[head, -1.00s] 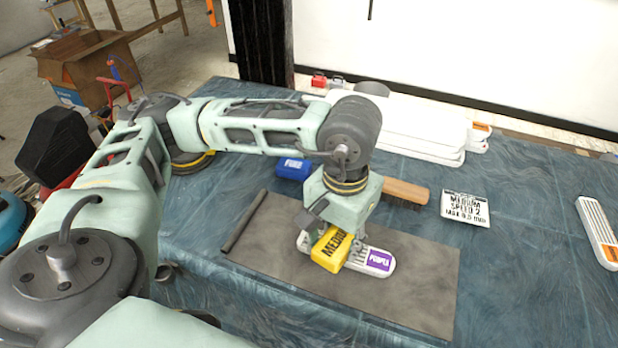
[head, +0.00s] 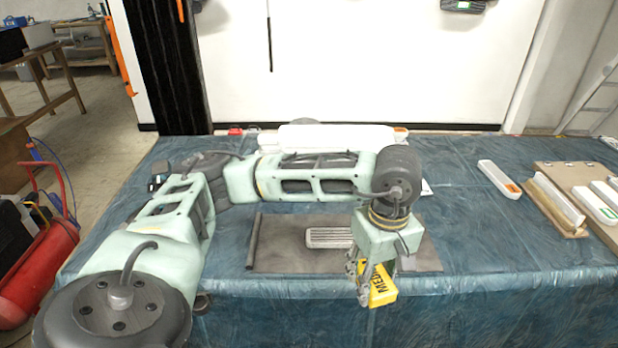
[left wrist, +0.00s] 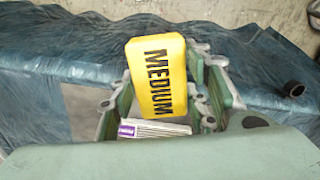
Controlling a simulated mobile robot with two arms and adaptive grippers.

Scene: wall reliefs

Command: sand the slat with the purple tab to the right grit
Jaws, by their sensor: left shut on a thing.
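My left gripper (head: 377,280) is shut on the yellow block marked MEDIUM (head: 382,287), near the table's front edge. The left wrist view also shows the yellow block (left wrist: 157,75) between the fingers. The pale ribbed slat (head: 328,238) lies on the dark grey mat (head: 285,258), left of and behind the gripper. Its purple tab (left wrist: 127,131) shows in the left wrist view; in the head view that end is hidden by my wrist. The block is apart from the slat. My right gripper is not in view.
White pieces (head: 335,137) are stacked at the table's back. A slat with an orange tab (head: 499,180) lies at the right, beside a brown board (head: 575,180) holding more slats. My arm hides the middle of the table. A dark ring (head: 203,302) sits at the front edge.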

